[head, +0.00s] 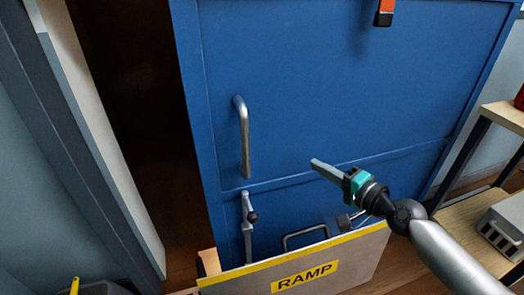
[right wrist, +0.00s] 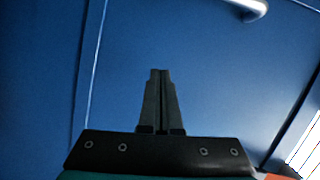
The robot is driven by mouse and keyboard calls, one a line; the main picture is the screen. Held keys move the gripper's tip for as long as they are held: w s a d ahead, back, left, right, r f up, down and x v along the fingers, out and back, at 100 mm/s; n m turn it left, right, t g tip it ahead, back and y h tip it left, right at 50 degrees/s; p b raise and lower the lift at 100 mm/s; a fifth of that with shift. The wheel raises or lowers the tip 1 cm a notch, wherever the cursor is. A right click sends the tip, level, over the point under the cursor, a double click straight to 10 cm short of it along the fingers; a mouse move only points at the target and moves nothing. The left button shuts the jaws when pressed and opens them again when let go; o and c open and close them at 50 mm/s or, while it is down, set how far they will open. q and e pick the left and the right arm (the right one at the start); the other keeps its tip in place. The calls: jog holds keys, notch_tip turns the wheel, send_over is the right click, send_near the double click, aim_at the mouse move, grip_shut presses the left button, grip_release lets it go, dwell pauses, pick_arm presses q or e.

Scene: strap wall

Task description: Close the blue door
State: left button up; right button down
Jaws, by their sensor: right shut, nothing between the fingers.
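The blue door (head: 300,95) fills the middle of the head view and stands ajar, with a dark gap between its left edge and the white frame. A curved metal handle (head: 244,138) is on its left part. A bolt with a dark knob (head: 248,225) is lower down. My right gripper (head: 316,164) is shut and empty, in front of the door to the right of the handle. In the right wrist view the shut fingers (right wrist: 159,75) point at the blue panel; I cannot tell whether they touch it. My left gripper is not in view.
A grey board marked RAMP (head: 345,262) with a yellow top edge stands across the foot of the door. An orange strap end (head: 384,12) hangs at the top. A wooden shelf (head: 502,117) with a grey box (head: 507,228) is at right.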

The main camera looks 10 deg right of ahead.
jog(key=s+a+r+y+b, duration=0.1)
jog(key=a+r+y, duration=0.25)
jog(key=r, duration=0.25)
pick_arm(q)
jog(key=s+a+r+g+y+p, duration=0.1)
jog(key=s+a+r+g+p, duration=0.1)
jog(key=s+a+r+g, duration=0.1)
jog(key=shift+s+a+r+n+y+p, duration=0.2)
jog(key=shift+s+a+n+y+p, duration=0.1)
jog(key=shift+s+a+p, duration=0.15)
pick_arm(e)
jog(key=w+a, duration=0.7)
jog(key=a, duration=0.2)
jog(key=shift+w+r+h, duration=0.15)
jog(key=shift+w+h, duration=0.05)
jog(key=shift+h, duration=0.15)
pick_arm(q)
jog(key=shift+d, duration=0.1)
pick_arm(e)
jog(key=shift+a, duration=0.1)
